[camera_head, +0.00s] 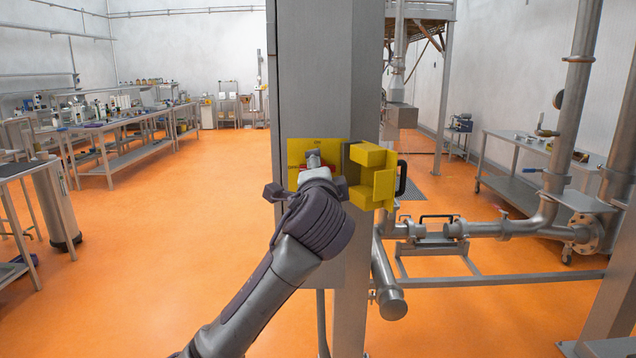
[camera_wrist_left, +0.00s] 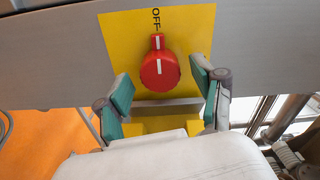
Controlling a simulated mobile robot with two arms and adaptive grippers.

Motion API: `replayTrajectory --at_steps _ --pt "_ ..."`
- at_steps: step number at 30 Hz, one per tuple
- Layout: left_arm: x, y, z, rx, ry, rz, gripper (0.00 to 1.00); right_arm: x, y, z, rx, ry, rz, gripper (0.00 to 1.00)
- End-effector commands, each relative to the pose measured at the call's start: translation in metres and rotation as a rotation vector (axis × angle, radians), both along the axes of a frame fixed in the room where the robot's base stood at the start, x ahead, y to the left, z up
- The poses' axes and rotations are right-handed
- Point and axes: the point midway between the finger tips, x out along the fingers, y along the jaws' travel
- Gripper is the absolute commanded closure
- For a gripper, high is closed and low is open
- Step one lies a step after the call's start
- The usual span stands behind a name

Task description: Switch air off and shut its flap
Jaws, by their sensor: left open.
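A yellow switch plate (camera_head: 318,150) is on the grey column, and its lower part is hidden behind my left gripper (camera_head: 308,180). In the left wrist view the red knob (camera_wrist_left: 160,72) sits on the yellow plate (camera_wrist_left: 190,30), with its white pointer up at the "OFF" lettering (camera_wrist_left: 156,18). My left gripper (camera_wrist_left: 161,82) is open, its fingers on either side of the knob; I cannot tell whether they touch it. The yellow flap (camera_head: 372,175) stands open to the right of the plate, with a black handle (camera_head: 401,178). My right gripper is not in view.
Steel pipes (camera_head: 500,228) on a low frame stand right of the column (camera_head: 325,70). Workbenches (camera_head: 110,135) line the left side, and a metal cart (camera_head: 520,175) stands at right. The orange floor (camera_head: 150,250) left of the column is clear.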

Motion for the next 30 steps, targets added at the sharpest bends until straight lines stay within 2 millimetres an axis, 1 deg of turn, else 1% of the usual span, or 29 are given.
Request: replayTrajectory --at_steps 5,12,15,18,21,30 --pt "-0.031 -0.001 0.000 -0.002 -0.002 -0.005 0.32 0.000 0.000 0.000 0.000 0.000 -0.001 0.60" --pt "-0.082 0.000 -0.001 -0.002 -0.001 -0.003 0.32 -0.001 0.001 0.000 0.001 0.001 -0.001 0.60" --pt "-0.098 -0.001 -0.001 -0.001 -0.001 -0.003 0.32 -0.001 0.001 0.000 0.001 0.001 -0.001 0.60" --pt "-0.108 0.000 -0.001 -0.002 0.000 -0.002 0.32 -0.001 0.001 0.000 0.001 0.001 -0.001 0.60" --pt "-0.113 0.000 -0.001 -0.001 0.002 0.000 0.32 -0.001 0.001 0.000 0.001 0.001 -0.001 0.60" --pt "-0.114 0.000 -0.001 -0.001 0.002 0.000 0.32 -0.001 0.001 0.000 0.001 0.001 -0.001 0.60"
